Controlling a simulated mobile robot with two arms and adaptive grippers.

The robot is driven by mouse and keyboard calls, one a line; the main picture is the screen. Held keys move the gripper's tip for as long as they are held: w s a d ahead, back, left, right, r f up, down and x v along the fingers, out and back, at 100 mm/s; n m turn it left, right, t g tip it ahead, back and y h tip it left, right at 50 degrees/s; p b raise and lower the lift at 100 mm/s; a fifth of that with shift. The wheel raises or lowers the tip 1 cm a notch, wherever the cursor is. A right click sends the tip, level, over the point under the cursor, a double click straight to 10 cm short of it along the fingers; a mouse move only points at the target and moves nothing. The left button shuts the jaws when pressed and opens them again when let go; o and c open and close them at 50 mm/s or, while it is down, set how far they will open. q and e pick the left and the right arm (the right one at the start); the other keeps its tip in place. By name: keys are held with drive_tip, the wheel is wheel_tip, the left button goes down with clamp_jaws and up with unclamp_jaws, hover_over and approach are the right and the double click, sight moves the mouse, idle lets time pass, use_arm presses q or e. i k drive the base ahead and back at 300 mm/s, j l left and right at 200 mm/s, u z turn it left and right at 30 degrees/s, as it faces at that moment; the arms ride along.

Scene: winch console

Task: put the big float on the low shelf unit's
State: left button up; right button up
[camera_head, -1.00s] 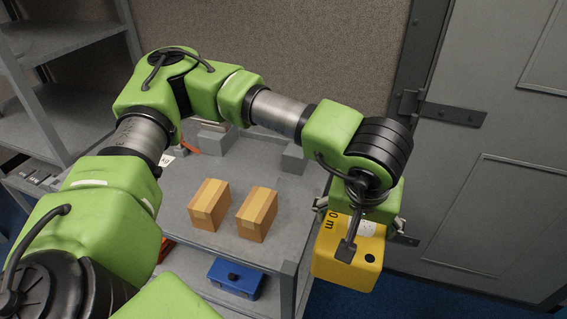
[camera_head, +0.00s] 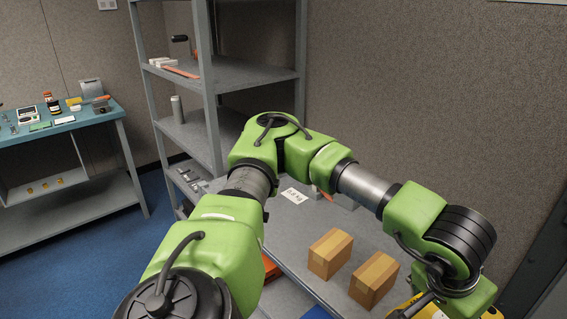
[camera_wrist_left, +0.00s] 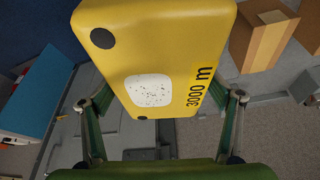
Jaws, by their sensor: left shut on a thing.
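The big float is a yellow block with black round spots, a pale speckled patch and the marking "3000 m"; it fills the upper middle of the left wrist view (camera_wrist_left: 140,55). My left gripper (camera_wrist_left: 160,100) is shut on it, with one finger on each side. In the head view only slivers of the float (camera_head: 493,311) show at the bottom right, behind my arm. The low shelf unit (camera_head: 297,247) is grey, with two cardboard boxes (camera_head: 330,253) (camera_head: 374,279) on its top. My left arm reaches across it. My right gripper is out of view.
A tall grey shelf unit (camera_head: 211,120) stands behind and left of the low one, with a grey cylinder (camera_head: 177,109) on it. A teal-topped bench (camera_head: 60,124) with small items stands far left. A white card (camera_head: 294,196) lies on the low unit's top. Blue floor is open between.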

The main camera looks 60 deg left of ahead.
sight(301, 225)
drive_tip(key=k+l+u, duration=0.1)
drive_tip(key=u, duration=0.35)
drive_tip(key=k+l+u, duration=0.2)
drive_tip(key=u, duration=0.2)
drive_tip(key=i+l+u, duration=0.2)
drive_tip(key=i+j, duration=0.1)
drive_tip(key=i, duration=0.65)
